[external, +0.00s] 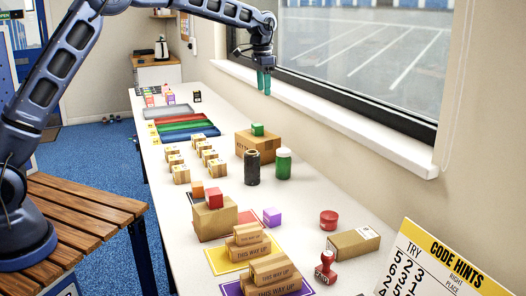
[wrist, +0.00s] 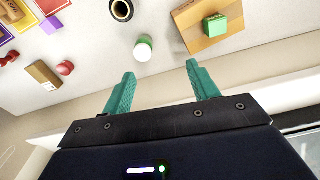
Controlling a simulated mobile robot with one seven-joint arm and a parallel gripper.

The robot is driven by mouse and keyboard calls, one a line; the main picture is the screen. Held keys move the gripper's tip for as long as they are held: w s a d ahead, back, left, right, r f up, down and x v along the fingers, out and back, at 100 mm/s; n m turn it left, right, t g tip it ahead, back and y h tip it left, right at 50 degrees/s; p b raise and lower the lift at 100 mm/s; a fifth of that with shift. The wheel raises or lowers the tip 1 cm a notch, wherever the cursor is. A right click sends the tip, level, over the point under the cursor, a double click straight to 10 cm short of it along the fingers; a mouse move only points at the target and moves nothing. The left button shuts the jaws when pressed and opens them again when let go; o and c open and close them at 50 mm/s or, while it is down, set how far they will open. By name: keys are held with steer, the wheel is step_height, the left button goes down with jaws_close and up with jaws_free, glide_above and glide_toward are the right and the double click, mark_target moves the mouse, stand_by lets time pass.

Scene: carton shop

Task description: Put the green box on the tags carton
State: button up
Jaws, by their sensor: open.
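The green box (external: 257,129) sits on top of a brown carton (external: 260,148) beside the window wall. The carton's printed label is partly hidden and seems to start with "KE". The box (wrist: 215,25) and carton (wrist: 190,35) also show at the upper right of the wrist view.
Several small cartons (external: 181,174), coloured trays (external: 186,131), stacked cartons and a red stamp (external: 325,268) occupy the table. The window sill (external: 330,115) borders the right.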

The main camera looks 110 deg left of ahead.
steer(key=w+d+r+m, duration=0.15)
steer(key=d+r, duration=0.25)
steer(key=d, duration=0.6)
steer(key=w+d+r+t, duration=0.1)
steer(key=w+d+r, duration=0.25)
steer(key=d, duration=0.75)
steer(key=w+d+r+m, duration=0.15)
steer(key=d+r, duration=0.35)
steer(key=d, duration=0.5)
steer(key=s+d+r+m+t, duration=0.1)
steer(key=s+d, duration=0.1)
steer(key=d, duration=0.8)
steer(key=s+d+r+m, duration=0.1)
steer(key=s+d, duration=0.2)
steer(key=d, duration=0.7)
steer(key=s+d+f+m+t, duration=0.1)
steer(key=s+d+f, duration=0.3)
steer(key=s+d, duration=0.6)
steer(key=s+d+f+m+t, duration=0.1)
steer(key=s+d+f, duration=0.4)
steer(key=s+d, duration=0.5)
steer(key=shift+d+m, duration=0.5)
steer(key=shift+d, duration=0.05)
